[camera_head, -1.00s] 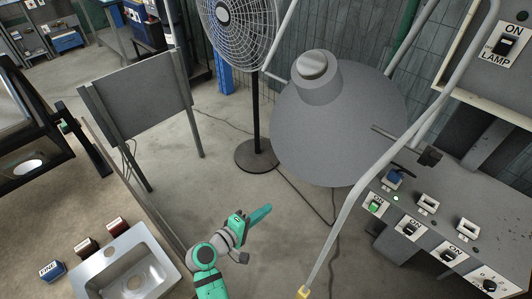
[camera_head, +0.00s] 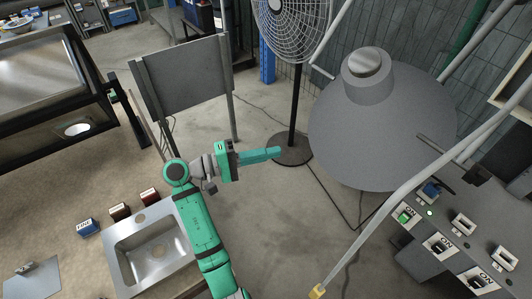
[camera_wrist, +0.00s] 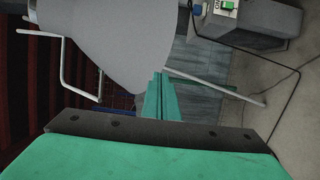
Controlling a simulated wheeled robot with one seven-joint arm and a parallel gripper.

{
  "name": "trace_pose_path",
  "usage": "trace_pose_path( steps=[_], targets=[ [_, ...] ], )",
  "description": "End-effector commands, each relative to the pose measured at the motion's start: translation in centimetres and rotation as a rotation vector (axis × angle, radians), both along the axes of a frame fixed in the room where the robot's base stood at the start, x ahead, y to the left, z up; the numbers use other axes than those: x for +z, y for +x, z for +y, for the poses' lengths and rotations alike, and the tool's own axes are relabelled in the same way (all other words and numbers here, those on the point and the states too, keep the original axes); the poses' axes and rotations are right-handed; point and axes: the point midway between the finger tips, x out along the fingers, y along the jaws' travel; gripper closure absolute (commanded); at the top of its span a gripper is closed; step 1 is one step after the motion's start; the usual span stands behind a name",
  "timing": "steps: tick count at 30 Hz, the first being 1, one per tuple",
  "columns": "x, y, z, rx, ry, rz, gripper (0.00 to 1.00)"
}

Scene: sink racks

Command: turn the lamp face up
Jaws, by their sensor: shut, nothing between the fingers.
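The lamp (camera_head: 372,130) is a large grey cone-shaped shade with a round cap on top, at the upper right of the head view. Its wide rim faces down toward the floor. A pale bent tube (camera_head: 418,180) passes in front of it, with a short dark bar beside it. My green gripper (camera_head: 278,153) is left of the shade, apart from it, pointing right with its fingers shut and empty. In the wrist view the grey shade (camera_wrist: 115,40) fills the upper left, beyond the closed fingertips (camera_wrist: 160,77). The shade's underside is hidden in the head view.
A fan (camera_head: 291,30) on a stand is behind my gripper. A grey panel (camera_head: 182,78) stands to the left. A control desk (camera_head: 455,235) with switches is at right. A metal sink (camera_head: 150,250) is at lower left. The floor between is open, with cables.

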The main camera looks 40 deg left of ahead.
Motion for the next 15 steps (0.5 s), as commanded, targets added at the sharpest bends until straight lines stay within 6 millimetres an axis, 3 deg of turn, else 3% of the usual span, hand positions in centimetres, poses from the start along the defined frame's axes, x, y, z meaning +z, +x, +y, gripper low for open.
trace_pose_path(
  steps=[15],
  targets=[
    [-0.1, 6.8, -5.6, -0.001, 0.0, 0.001, 1.0]
  ],
)
